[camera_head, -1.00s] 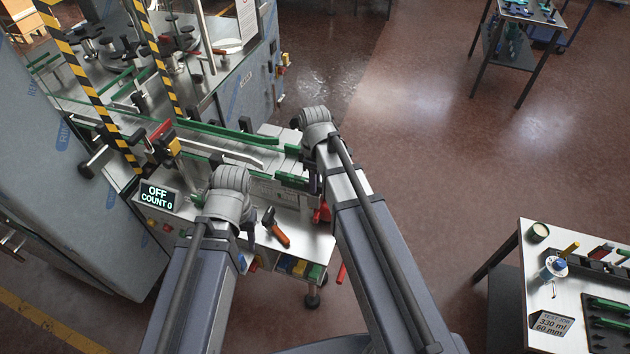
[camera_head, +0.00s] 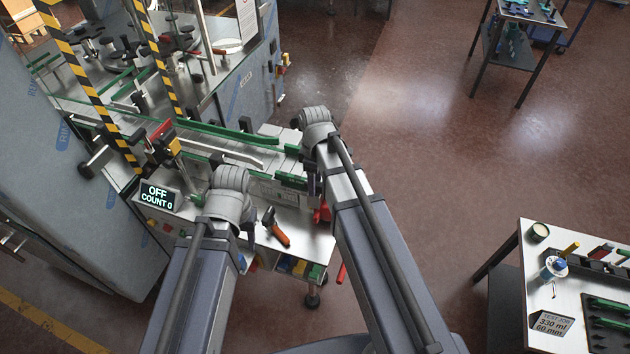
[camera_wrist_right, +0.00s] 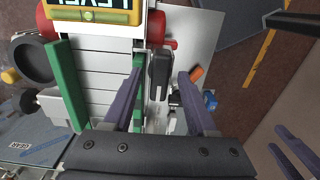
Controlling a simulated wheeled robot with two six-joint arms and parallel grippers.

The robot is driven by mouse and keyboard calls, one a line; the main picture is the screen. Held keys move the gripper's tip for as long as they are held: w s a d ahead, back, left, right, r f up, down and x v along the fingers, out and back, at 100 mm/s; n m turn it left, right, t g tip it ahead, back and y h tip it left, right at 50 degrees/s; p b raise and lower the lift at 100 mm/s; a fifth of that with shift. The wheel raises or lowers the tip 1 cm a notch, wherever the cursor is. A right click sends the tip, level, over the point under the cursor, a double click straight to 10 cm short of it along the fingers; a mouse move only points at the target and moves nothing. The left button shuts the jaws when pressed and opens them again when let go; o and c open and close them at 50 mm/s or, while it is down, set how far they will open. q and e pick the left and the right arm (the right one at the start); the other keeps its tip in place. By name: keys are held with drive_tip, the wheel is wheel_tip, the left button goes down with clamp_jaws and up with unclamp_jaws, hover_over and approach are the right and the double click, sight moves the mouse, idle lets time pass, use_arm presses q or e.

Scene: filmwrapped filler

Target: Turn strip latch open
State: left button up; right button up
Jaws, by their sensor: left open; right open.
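A black elongated handle (camera_wrist_right: 158,75), which looks like the strip latch, shows in the right wrist view beside the green guide strip (camera_wrist_right: 136,85) of the conveyor. My right gripper (camera_wrist_right: 160,78) is open, with one finger on each side of the handle; I cannot tell whether either finger touches it. In the head view my right gripper (camera_head: 313,182) hangs at the near end of the conveyor, and my arm hides the latch there. My left gripper (camera_head: 249,230) is open over the machine's front shelf, largely hidden by its own wrist.
A display (camera_head: 158,197) reads OFF, COUNT 0. An orange-handled tool (camera_head: 277,230) lies on the white shelf right of my left gripper. A second green rail (camera_wrist_right: 66,85) runs along the conveyor's other side. A work table (camera_head: 520,250) stands at right, with open floor between.

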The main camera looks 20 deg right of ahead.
drive_tip(key=shift+r, duration=0.1)
wheel_tip(320, 180, up, 8)
drive_tip(key=p, duration=0.8)
drive_tip(key=shift+f, duration=0.2)
drive_tip(key=shift+s+m, duration=0.3)
drive_tip(key=shift+s, duration=0.05)
drive_tip(key=s+m, duration=0.8)
drive_tip(key=m, duration=0.3)
drive_tip(key=s+a+f+n+b, duration=0.1)
drive_tip(key=a+f+b, duration=0.2)
drive_tip(key=f+b, duration=0.4)
drive_tip(key=s+a+f+n+b, duration=0.1)
drive_tip(key=s+a+f+b, duration=0.1)
drive_tip(key=a+f+b, duration=0.2)
drive_tip(key=s+a+f+n+h+b, duration=0.1)
drive_tip(key=s+a+f+n+b, duration=0.1)
drive_tip(key=f+b, duration=0.8)
drive_tip(key=shift+s+a, duration=0.15)
drive_tip(key=shift+a, duration=0.6)
